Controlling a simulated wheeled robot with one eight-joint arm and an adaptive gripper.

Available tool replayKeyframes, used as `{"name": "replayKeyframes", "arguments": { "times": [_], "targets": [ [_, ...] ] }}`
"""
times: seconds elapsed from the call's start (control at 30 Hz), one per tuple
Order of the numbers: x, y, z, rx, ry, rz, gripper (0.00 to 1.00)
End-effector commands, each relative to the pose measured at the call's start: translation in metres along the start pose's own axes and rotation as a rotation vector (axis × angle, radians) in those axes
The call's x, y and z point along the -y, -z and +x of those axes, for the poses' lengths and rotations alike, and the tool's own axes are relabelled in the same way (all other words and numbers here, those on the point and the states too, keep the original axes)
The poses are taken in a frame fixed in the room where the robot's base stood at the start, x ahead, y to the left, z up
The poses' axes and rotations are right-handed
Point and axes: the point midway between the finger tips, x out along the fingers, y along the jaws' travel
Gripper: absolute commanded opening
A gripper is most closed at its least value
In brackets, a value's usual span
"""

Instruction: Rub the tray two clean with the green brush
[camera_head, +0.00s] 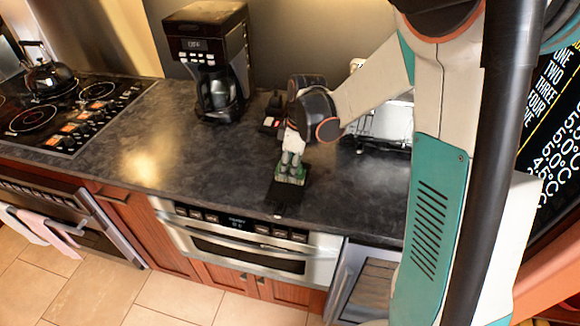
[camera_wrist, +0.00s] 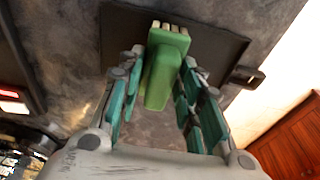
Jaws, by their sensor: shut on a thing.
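A flat black tray (camera_head: 284,196) lies on the dark countertop under my gripper. In the wrist view the tray (camera_wrist: 222,47) has a raised rim and a small tab on its right side. The green brush (camera_wrist: 163,78) is between the fingers of my gripper (camera_wrist: 162,75), which is shut on it. The brush's far end is over the tray; I cannot tell whether it touches the surface. In the head view the brush (camera_head: 291,179) and gripper (camera_head: 292,164) are partly merged, just above the tray's back part. No label marking the tray is legible.
A black coffee maker (camera_head: 209,60) stands at the back left. A stove (camera_head: 70,110) with a kettle (camera_head: 48,78) is farther left. A dark item with red parts (camera_head: 271,122) sits behind my gripper. The counter left of the tray is clear; its front edge is close.

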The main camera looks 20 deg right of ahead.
Motion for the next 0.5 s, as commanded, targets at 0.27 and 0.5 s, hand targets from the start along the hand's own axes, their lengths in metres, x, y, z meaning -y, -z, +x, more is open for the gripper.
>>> {"name": "replayKeyframes", "arguments": {
  "times": [0.27,0.5],
  "targets": [
    [-0.010,-0.001,0.001,0.001,-0.002,0.002,0.02],
    [-0.025,0.000,-0.001,0.001,-0.001,0.001,0.02]
  ]
}}
